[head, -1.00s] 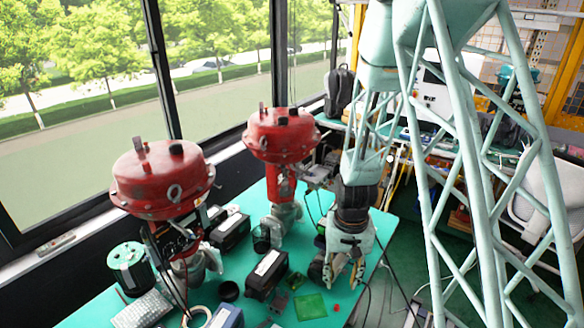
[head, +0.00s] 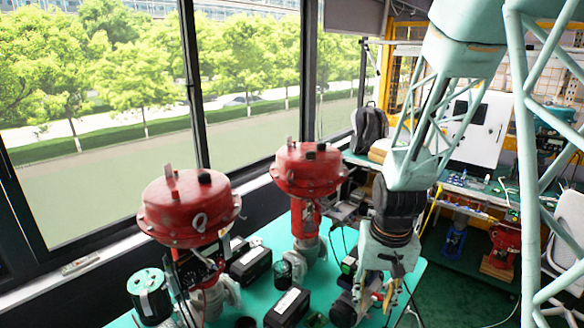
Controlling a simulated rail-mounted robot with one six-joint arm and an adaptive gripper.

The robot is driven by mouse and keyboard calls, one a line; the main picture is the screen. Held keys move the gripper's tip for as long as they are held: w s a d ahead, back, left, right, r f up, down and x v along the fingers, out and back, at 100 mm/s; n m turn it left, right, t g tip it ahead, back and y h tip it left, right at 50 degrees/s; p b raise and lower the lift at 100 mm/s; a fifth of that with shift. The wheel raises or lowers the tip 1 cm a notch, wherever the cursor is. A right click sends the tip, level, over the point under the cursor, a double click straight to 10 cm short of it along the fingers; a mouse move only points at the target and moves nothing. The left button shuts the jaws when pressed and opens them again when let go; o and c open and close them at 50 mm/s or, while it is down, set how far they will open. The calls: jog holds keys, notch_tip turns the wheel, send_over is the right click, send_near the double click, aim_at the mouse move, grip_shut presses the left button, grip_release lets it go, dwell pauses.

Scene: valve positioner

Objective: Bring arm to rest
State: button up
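My arm comes down from the upper right, and my gripper (head: 377,302) hangs with its fingers pointing down over the right part of the green table (head: 268,237). The two fingers are apart, and I see nothing held between them. The red-topped valve (head: 308,168) stands left of my gripper, apart from it. A second red-topped valve (head: 189,207) stands nearer, at the left. A dark round part close to the gripper's left side is partly hidden, and I cannot tell whether they touch.
Black boxes (head: 287,308) and (head: 250,266) lie on the table. A green-and-black cylinder (head: 150,295) stands at the left. Behind are windows, a backpack (head: 369,130) and a workbench (head: 470,190). Green floor (head: 455,285) is open at the right.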

jog(key=s+r+t+b, duration=0.1)
jog(key=s+r, duration=0.5)
jog(key=r, duration=0.2)
jog(key=s+r+t+b, duration=0.1)
jog(key=s+r+b, duration=0.1)
jog(key=s+r, duration=0.55)
jog(key=s+r+b, duration=0.1)
jog(key=s+r, duration=0.3)
jog(key=s, duration=0.4)
jog(key=s+r+n+t+b, duration=0.1)
jog(key=s+r, duration=0.3)
jog(key=s, duration=0.4)
jog(key=shift+r+n+b, duration=0.25)
jog(key=shift+n+b, duration=0.05)
jog(key=shift+c, duration=0.5)
jog(key=shift+c, duration=0.9)
